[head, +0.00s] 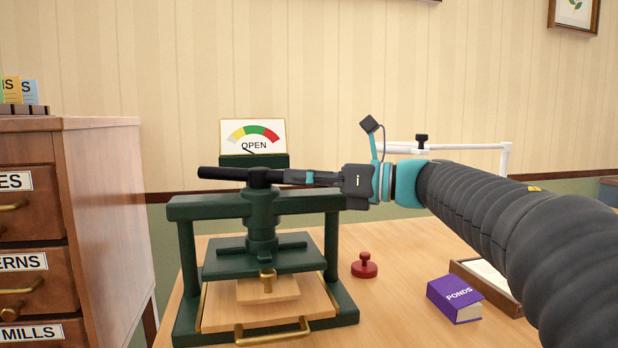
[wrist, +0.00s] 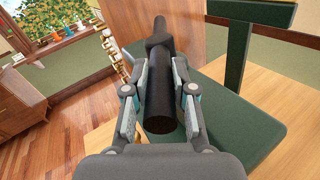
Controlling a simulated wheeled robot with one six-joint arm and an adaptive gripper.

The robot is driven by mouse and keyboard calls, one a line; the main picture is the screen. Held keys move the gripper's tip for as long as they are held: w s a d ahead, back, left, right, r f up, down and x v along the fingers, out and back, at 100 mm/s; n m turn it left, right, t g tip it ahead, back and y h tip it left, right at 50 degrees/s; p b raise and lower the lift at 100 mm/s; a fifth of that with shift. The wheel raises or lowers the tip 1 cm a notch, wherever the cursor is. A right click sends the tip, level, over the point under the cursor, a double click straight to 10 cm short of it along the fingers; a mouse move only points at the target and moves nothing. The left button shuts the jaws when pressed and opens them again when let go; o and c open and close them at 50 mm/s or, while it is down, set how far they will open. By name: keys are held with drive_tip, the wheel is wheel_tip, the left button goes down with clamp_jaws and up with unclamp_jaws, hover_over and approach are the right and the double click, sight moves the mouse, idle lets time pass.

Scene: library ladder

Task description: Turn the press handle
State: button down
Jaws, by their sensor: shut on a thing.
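The green press (head: 262,225) stands on the wooden table. Its black handle bar (head: 222,173) lies level across the top of the screw. A dial sign (head: 254,137) behind it reads OPEN, with its needle toward the lower left. My gripper (head: 305,178) comes in from the right and is shut on the right part of the handle. In the wrist view the black handle (wrist: 160,100) runs between the two fingers. Under the press plate, a small wooden block (head: 268,290) sits on a board with a brass pull (head: 272,331).
A red knobbed stamp (head: 365,266), a purple book marked PONDS (head: 456,299) and a shallow tray (head: 488,285) lie to the right on the table. A wooden drawer cabinet (head: 100,200) stands at the left. A white frame (head: 450,146) stands behind my arm.

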drive_tip(key=c, duration=0.9)
unclamp_jaws()
drive_tip(key=shift+c, duration=0.2)
drive_tip(key=v, duration=1.2)
